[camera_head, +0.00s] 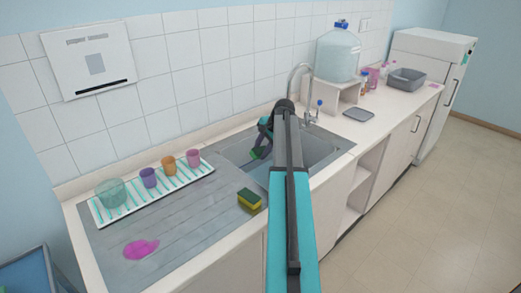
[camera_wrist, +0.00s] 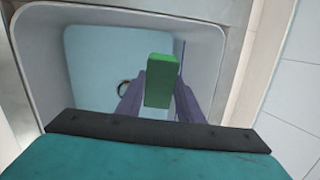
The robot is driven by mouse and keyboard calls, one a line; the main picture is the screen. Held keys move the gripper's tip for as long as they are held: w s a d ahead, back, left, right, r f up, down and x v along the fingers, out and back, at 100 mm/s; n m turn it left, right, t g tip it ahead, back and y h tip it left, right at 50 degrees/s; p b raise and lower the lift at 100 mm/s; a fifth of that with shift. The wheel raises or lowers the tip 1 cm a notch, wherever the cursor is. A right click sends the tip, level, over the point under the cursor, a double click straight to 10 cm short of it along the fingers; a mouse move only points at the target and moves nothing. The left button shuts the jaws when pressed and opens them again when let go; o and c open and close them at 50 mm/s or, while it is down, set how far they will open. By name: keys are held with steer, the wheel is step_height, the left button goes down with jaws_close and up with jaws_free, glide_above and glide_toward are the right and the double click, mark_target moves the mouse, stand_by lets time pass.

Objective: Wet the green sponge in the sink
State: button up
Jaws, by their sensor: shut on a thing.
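The green sponge (camera_wrist: 159,80) is between the two purple fingers of my gripper (camera_wrist: 160,100) in the wrist view. My gripper is shut on it and points down into the sink (camera_wrist: 45,70). In the head view the green sponge (camera_head: 255,153) shows as a small patch at the tip of my gripper (camera_head: 259,148), over the left part of the sink basin (camera_head: 318,150). Below it, the basin floor looks pale blue, with a round drain (camera_wrist: 124,87) beside the sponge. I cannot tell whether the sponge touches the floor or any water.
The tap (camera_head: 305,95) stands behind the sink, close to my arm. A yellow and green sponge (camera_head: 249,199) lies on the drainboard (camera_head: 190,215), which also has a pink stain (camera_head: 141,249). Several cups stand on a striped mat (camera_head: 125,207). A water jug (camera_head: 339,53) stands further right.

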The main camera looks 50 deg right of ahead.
mark_target(258, 148)
step_height(258, 148, down, 18)
steer(key=b, duration=0.6)
steer(key=shift+r, duration=0.15)
stand_by(1.3)
steer(key=shift+r, duration=0.15)
stand_by(0.6)
steer(key=shift+r+p, duration=5.8)
steer(key=shift+r, duration=4.55)
